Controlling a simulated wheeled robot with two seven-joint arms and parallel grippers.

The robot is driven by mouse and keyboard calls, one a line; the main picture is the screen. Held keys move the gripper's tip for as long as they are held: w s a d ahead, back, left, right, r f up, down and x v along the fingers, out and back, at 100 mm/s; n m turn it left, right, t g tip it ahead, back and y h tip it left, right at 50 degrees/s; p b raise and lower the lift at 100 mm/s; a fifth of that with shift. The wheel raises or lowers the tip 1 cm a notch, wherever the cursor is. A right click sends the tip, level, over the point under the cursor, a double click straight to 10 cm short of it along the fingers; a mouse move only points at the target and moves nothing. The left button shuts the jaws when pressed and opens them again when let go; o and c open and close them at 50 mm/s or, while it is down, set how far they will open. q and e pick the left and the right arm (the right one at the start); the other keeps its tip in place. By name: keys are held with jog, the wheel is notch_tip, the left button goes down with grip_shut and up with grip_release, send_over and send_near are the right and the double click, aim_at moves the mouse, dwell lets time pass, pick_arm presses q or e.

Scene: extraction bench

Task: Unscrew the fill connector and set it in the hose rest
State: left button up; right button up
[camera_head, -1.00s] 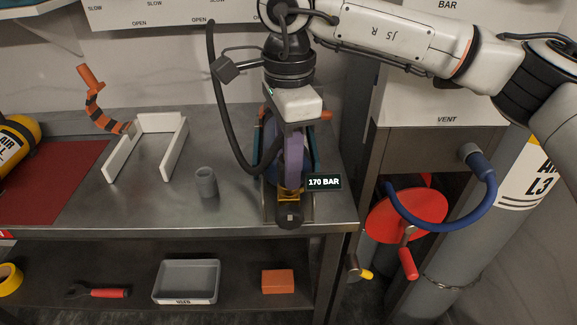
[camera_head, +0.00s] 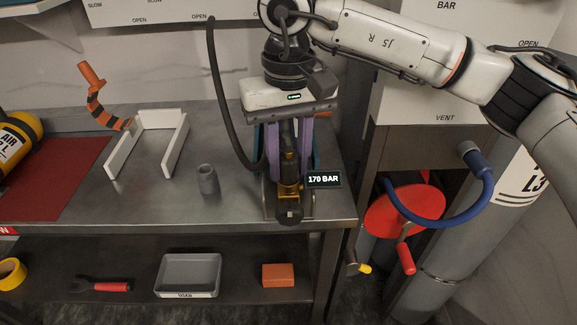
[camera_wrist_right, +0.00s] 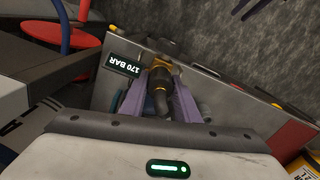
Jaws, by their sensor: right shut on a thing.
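The fill connector (camera_head: 288,140) is a dark upright piece above a brass-coloured valve (camera_head: 289,188) at the bench's front right. My right gripper (camera_head: 290,150) points down with its purple fingers on either side of the connector and is shut on it. In the right wrist view the dark connector (camera_wrist_right: 158,98) sits between the purple fingers, in line with the brass part. A black hose (camera_head: 224,100) hangs in a loop left of the gripper. A small grey cup-like holder (camera_head: 208,180) stands left of the valve; I cannot tell if it is the hose rest. My left gripper is out of view.
A "170 BAR" display (camera_head: 323,179) is right of the valve. A white open frame (camera_head: 176,148) and an orange-black striped piece (camera_head: 97,108) stand to the left, near a red mat (camera_head: 55,180). A blue hose (camera_head: 455,217) and red disc (camera_head: 400,212) are at the right.

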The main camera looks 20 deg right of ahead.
jog(key=n, duration=0.3)
jog(key=shift+n, duration=0.3)
jog(key=o, duration=1.2)
jog(key=shift+c, duration=0.2)
